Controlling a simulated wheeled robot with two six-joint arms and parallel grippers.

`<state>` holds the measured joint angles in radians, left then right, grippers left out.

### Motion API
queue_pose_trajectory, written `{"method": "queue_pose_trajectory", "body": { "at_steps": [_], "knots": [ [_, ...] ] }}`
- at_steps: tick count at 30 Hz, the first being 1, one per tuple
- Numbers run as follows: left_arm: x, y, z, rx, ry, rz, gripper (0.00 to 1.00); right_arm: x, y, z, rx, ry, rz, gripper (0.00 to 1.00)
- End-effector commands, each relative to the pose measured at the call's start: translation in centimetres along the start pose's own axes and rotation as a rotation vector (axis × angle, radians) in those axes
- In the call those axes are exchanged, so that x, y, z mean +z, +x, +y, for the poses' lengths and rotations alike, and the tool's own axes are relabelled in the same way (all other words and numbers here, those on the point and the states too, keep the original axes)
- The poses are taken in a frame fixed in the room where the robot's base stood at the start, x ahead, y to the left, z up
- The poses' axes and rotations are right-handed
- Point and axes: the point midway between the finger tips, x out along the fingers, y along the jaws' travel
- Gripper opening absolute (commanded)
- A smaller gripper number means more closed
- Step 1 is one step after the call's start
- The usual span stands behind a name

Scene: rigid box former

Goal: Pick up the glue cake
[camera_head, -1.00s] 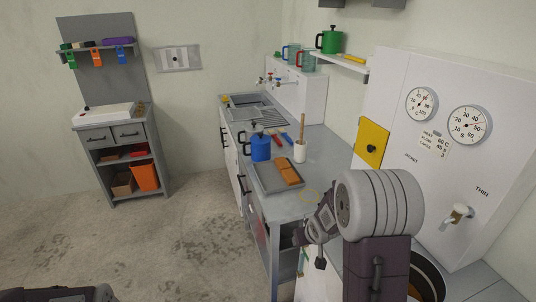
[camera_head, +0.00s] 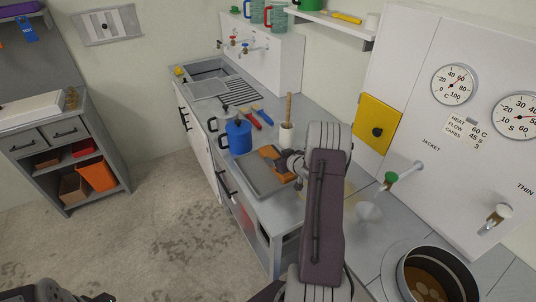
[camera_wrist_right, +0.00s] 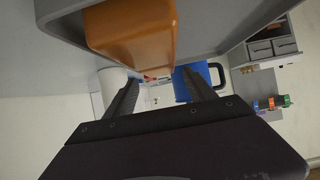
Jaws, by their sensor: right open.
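The glue cake (camera_head: 283,178), an orange-brown block, lies on a grey tray (camera_head: 262,184) on the counter, partly hidden by my right gripper. Orange-brown also shows just behind the gripper; I cannot tell if it is one block or two. My right gripper (camera_head: 292,163) is at the cake in the head view. In the right wrist view the gripper (camera_wrist_right: 160,88) has its fingers apart with nothing between them, and the cake (camera_wrist_right: 130,32) is beyond them at the top, apart from the fingertips. My left gripper is not in view; only part of my left arm shows.
Red- and blue-handled tools lie behind. A round pot (camera_head: 437,275) with brown contents is at lower right.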

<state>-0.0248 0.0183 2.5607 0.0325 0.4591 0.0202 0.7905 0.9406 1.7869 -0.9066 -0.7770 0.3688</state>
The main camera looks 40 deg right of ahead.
Motion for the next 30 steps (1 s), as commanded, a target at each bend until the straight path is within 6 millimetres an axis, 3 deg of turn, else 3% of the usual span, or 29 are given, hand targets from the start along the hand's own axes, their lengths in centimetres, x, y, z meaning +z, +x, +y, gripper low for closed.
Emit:
{"method": "queue_pose_trajectory", "body": {
  "at_steps": [5,13,21,23,28,30],
  "knots": [
    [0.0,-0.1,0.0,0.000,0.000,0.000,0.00,-0.1,0.8,0.0,0.000,0.001,0.000,0.64],
    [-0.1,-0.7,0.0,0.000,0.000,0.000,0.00,0.1,5.1,0.2,-0.001,0.000,-0.001,0.64],
    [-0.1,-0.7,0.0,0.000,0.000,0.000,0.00,0.0,5.6,0.3,0.000,0.001,0.000,0.64],
    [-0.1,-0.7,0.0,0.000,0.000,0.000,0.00,0.0,5.6,0.3,0.001,0.001,0.000,0.50],
    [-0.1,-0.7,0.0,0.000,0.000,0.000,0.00,0.0,5.6,0.3,0.001,0.001,0.000,0.02],
    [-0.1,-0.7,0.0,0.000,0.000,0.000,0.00,-0.1,5.6,0.3,0.001,0.000,0.002,0.00]
  ]
}}
